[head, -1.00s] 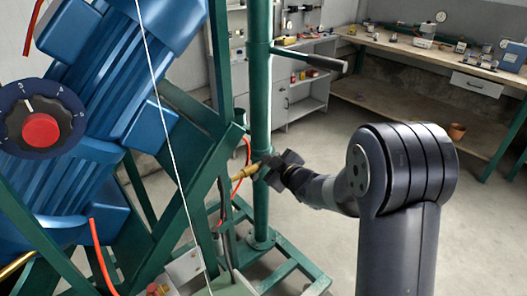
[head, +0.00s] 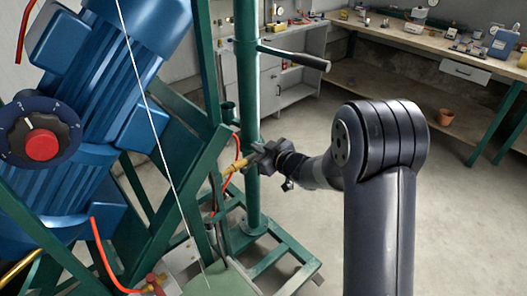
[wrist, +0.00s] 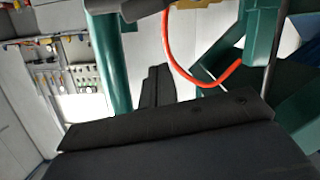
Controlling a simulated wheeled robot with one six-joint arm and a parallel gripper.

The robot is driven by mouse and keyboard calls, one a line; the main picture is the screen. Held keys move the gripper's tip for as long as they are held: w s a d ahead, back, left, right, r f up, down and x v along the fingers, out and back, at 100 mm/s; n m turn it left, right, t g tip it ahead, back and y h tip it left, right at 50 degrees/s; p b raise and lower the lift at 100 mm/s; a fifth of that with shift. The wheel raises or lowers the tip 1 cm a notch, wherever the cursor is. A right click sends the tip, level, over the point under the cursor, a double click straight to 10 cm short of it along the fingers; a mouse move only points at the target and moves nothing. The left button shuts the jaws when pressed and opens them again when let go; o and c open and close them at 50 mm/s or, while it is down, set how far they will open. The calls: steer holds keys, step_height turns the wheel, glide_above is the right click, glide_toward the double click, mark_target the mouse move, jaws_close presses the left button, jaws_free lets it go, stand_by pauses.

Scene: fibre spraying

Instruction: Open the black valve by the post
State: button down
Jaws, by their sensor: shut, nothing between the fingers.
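The green post (head: 247,95) stands upright in the middle of the head view; it also shows in the wrist view (wrist: 108,65). A brass fitting (head: 236,168) with an orange hose sits beside the post. My gripper (head: 262,157) is at the post beside this fitting, shut and empty. In the wrist view, my dark finger (wrist: 156,86) points up past the post. A black piece (wrist: 143,8), probably the valve's handle, is cut off at the top edge, near a brass part (wrist: 184,4). In the head view my gripper hides the valve, so its position cannot be told.
A blue motor (head: 95,105) with a dial and red button (head: 41,145) fills the left on a green frame (head: 285,250). A black-tipped lever (head: 300,57) sticks out from the post. An orange hose (wrist: 205,82) hangs close to my gripper.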

steer(key=b+v, duration=0.1)
steer(key=v, duration=0.8)
steer(key=shift+s+d+f, duration=0.2)
steer(key=shift+w+a, duration=0.1)
steer(key=f+x, duration=0.1)
steer(key=x, duration=0.9)
steer(key=shift+s+a+f+n+t+h+b, duration=0.15)
steer(key=shift+s+a+n+t+b, duration=0.45)
steer(key=shift+n+b, duration=1.3)
steer(key=shift+s+a+f+n+t+h+b, duration=0.15)
steer(key=shift+s+a+n+t+b, duration=0.5)
steer(key=shift+n+b, duration=1.2)
steer(key=shift+s+a+n+t+h+b, duration=0.3)
steer(key=shift+s+n+b, duration=0.6)
steer(key=shift+b, duration=1.75)
steer(key=shift+w+a+n, duration=0.1)
steer(key=shift+w+n, duration=0.05)
steer(key=shift+n, duration=0.1)
